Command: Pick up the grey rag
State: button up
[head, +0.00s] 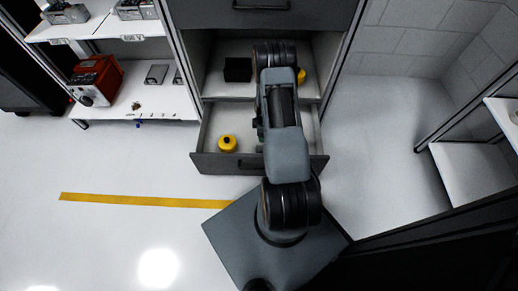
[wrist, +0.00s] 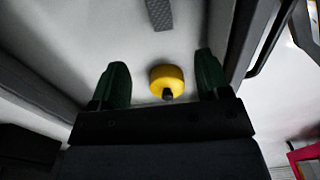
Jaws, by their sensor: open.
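A grey textured strip (wrist: 159,14) lies on the pale surface at the top edge of the wrist view, cut off by the frame. It may be the grey rag, but I cannot tell for certain. My gripper (wrist: 160,60) is open, with its two dark green fingers spread and nothing held. The strip is beyond the fingertips, apart from them. In the head view my arm hides the gripper and part of the open drawer (head: 207,163), and no rag can be made out there.
A yellow round object (wrist: 167,78) shows between the fingers. In the head view, a yellow object (head: 227,143) sits in the drawer, and a black box (head: 237,69) stands in the compartment above. Shelves with a red device (head: 97,80) are at left. The left floor is clear.

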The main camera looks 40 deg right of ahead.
notch_tip(320, 180, down, 10)
jog(key=b, duration=0.3)
jog(key=shift+w+a+r, duration=0.1)
jog(key=shift+a+r, duration=0.05)
jog(key=shift+f+b, duration=1.6)
jog(key=shift+f, duration=1.05)
jog(key=shift+c, duration=0.5)
jog(key=c, duration=0.9)
